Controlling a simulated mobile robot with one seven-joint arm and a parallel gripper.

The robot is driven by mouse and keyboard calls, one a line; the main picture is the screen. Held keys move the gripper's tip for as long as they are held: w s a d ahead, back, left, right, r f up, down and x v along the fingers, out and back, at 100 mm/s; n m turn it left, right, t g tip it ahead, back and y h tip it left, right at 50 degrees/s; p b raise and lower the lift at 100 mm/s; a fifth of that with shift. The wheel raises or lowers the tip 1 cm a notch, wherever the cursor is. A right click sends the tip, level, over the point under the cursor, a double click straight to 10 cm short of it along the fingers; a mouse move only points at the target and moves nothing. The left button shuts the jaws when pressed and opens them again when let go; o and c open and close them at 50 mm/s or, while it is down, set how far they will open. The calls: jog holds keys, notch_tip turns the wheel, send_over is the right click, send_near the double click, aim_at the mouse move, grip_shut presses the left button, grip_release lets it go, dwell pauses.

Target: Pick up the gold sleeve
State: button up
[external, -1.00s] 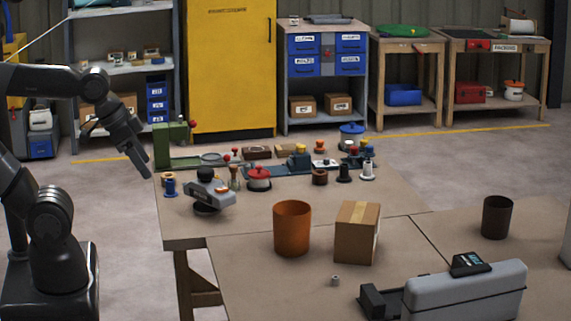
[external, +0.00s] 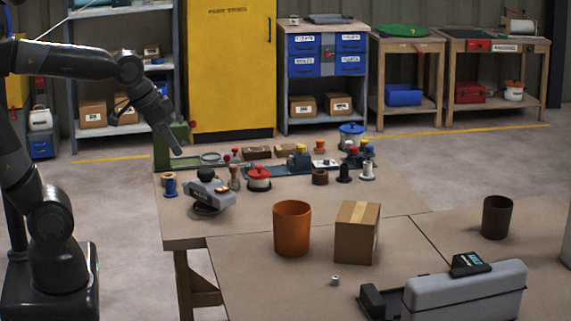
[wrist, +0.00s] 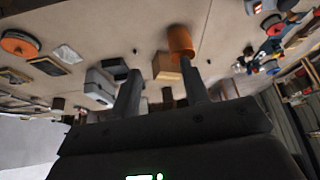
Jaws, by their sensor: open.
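I cannot make out a gold sleeve with certainty in either view. Several small spools and sleeves stand on the far part of the table, among them a brown ring-shaped piece (external: 320,177) and a blue spool with an orange top (external: 169,184). My gripper (external: 177,150) points down and to the right above the table's far left corner, near a green fixture (external: 162,152). In the wrist view my gripper's two fingers (wrist: 159,68) stand apart with nothing held between them.
An orange bin (external: 292,230) and a cardboard box (external: 355,236) stand mid-table. A grey tool (external: 209,193), a red-lidded pot (external: 259,177) and several small parts crowd the far side. A grey case (external: 465,293) lies at front right. The front-left tabletop is mostly clear.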

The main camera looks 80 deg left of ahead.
jog(key=w+a+n+y, duration=0.1)
jog(key=w+a+n, duration=0.1)
jog(key=w+a, duration=0.8)
jog(key=n+g+y, duration=0.2)
jog(key=n+g, duration=0.1)
jog(key=n, duration=0.4)
send_over(217, 176)
jog(key=s+d, duration=0.3)
notch_tip(217, 176, down, 23)
jog(key=x, duration=1)
jog(key=shift+w+d+f, duration=0.15)
jog(key=shift+w+d, duration=0.1)
jog(key=shift+w, duration=0.05)
grip_shut()
